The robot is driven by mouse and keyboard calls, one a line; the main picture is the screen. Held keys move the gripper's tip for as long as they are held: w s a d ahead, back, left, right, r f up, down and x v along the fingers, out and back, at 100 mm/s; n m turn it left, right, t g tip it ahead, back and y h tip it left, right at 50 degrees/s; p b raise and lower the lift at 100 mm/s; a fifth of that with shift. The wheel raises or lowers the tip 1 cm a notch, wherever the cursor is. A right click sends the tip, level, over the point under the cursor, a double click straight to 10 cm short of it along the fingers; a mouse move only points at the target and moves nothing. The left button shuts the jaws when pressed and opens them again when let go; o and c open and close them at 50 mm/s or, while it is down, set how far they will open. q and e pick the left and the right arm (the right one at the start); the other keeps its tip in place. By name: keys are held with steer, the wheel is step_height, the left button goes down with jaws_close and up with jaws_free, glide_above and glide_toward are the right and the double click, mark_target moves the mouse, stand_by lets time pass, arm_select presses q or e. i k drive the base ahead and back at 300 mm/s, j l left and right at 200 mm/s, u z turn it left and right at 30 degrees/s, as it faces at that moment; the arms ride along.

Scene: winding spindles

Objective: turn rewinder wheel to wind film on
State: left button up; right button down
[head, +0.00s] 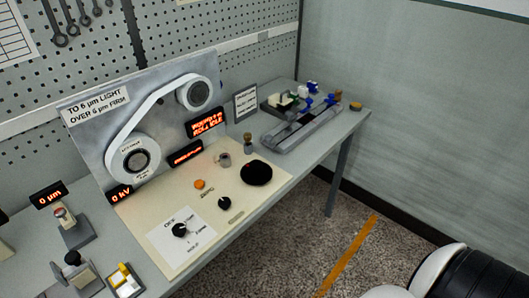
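A tilted grey panel (95,127) carries two spools joined by a white film band (148,107). The larger spool (133,158) is at lower left and the smaller spool (198,95) at upper right. A big black round knob (256,173) sits on the cream control board (150,215) in front of the panel. No label readable here says which of these is the rewinder wheel. Neither gripper shows in the head view. White and black rounded parts at the lower right appear to be my own arm.
The board also bears a small black knob (224,203), an orange button (200,184) and a selector dial (180,230). A display (120,194) reads 0 kV; another (48,195) reads 0 µm. A grey fixture (300,130) stands at the back right. The floor right of the bench is clear.

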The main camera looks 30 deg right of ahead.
mark_target(256, 172)
steer(key=z, duration=1)
